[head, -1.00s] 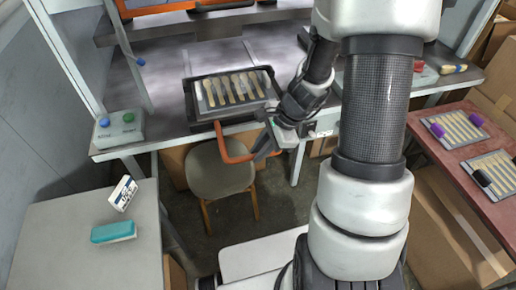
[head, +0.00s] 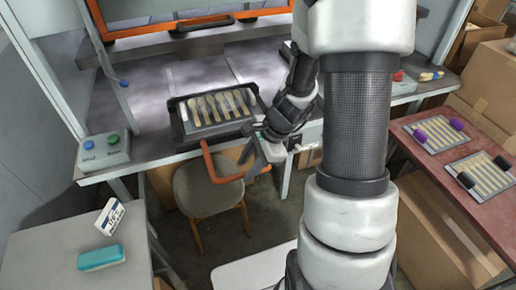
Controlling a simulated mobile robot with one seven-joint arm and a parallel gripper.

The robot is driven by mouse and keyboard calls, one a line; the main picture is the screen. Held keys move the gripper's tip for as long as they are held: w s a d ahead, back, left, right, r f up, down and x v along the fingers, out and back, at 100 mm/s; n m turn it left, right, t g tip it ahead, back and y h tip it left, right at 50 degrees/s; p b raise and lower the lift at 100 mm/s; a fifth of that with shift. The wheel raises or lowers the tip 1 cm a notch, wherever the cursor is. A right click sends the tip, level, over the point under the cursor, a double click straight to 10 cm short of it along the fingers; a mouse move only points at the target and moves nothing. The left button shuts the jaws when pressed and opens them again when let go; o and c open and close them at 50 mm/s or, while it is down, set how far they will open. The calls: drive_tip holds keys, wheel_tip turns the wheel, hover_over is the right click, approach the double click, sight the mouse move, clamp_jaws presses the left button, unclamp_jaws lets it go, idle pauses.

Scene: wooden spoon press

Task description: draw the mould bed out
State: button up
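The mould bed (head: 184,133) is a dark tray with several pale wooden spoon shapes lying side by side in it. It sits at the front edge of the grey press table. An orange bar handle (head: 213,170) sticks out from its front, over the stool. My gripper (head: 257,158) is at the right end of this handle, in front of the bed's right corner. Its fingers look spread apart, with part of the orange bar showing near the tips. I cannot tell whether they touch the bar. My wrist hides part of the table right of the bed.
A box with a blue and a green button (head: 103,150) stands at the table's left front corner. A stool (head: 205,190) stands under the handle. Trays of spoons (head: 435,130) lie on the red table at right. A teal case (head: 101,257) lies on the left table.

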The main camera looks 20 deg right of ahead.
drive_tip(key=p+v, duration=0.2)
drive_tip(key=v, duration=1.4)
drive_tip(key=shift+r+p, duration=0.3)
drive_tip(key=shift+s, duration=0.1)
drive_tip(key=s+a+r+n+t+h, duration=0.1)
drive_tip(key=s+a+r+n, duration=0.2)
drive_tip(key=a+r+n, duration=0.25)
drive_tip(key=s+a+r+n+h, duration=0.1)
drive_tip(key=s+a+r+n, duration=0.25)
drive_tip(key=r+n, duration=0.2)
drive_tip(key=s+d+r+n+t+h+p, duration=0.1)
drive_tip(key=s+r+n+t+h+p, duration=0.1)
drive_tip(key=s+r+n, duration=0.3)
drive_tip(key=shift+d+r+n+t+h+p, duration=0.35)
drive_tip(key=shift+n+p, duration=0.25)
drive_tip(key=shift+n, duration=0.2)
